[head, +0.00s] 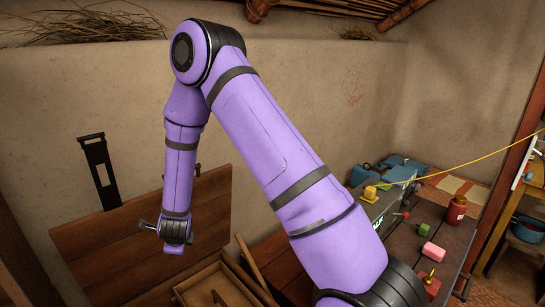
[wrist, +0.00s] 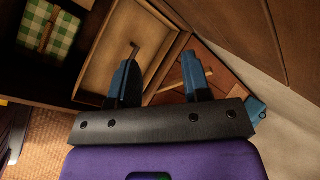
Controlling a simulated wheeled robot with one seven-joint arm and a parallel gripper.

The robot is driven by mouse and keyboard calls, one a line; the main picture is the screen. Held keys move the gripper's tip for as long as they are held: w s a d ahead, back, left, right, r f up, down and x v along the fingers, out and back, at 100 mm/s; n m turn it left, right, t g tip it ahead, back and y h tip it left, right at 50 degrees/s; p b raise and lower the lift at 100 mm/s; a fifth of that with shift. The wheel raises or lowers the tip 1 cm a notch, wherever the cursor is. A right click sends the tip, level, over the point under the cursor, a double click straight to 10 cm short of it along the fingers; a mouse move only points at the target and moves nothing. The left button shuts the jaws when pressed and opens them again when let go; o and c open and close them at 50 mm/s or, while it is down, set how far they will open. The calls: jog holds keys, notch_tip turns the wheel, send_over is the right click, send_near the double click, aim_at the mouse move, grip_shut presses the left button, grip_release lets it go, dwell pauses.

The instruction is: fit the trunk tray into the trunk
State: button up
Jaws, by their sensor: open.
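The trunk (head: 130,240) stands at the lower left in the head view, its plank lid raised against the wall. The trunk tray (head: 195,292), a shallow light-wood box with a dark handle, shows at the bottom edge. In the wrist view the tray (wrist: 97,78) lies beside a darker part of the trunk holding a green checked bundle (wrist: 60,32). I cannot tell whether the tray sits level or fully seated. My gripper (wrist: 160,72) is open and empty; its left finger overlaps the tray, its right finger lies past the tray's side. In the head view my gripper (head: 173,240) hangs before the lid.
A dark table (head: 405,250) at right holds a red jar (head: 456,210), a green block (head: 424,230), a pink block (head: 433,251) and blue items. A wall closes off the back.

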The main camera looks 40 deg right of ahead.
jog(key=s+r+n+y, duration=0.1)
jog(key=s+r+n, duration=0.25)
jog(key=r, duration=0.55)
jog(key=s+r+n+y, duration=0.1)
jog(key=s+r+n, duration=0.3)
jog(key=r, duration=0.6)
jog(key=s+r+n+y, duration=0.1)
jog(key=s+r+n, duration=0.1)
jog(key=r+n, duration=0.55)
jog(key=s+d+r+n, duration=0.2)
jog(key=s+r+n, duration=0.1)
jog(key=s, duration=0.5)
jog(key=s+d+r+n+h, duration=0.1)
jog(key=s+d+r+n, duration=0.2)
jog(key=s, duration=0.6)
jog(key=s+d+r+n+g, duration=0.1)
jog(key=s+d+r+n, duration=0.1)
jog(key=s+r+n, duration=0.2)
jog(key=s+r, duration=0.3)
jog(key=s, duration=0.1)
jog(key=shift+s+d+n+h, duration=0.3)
jog(key=shift+s+n, duration=0.1)
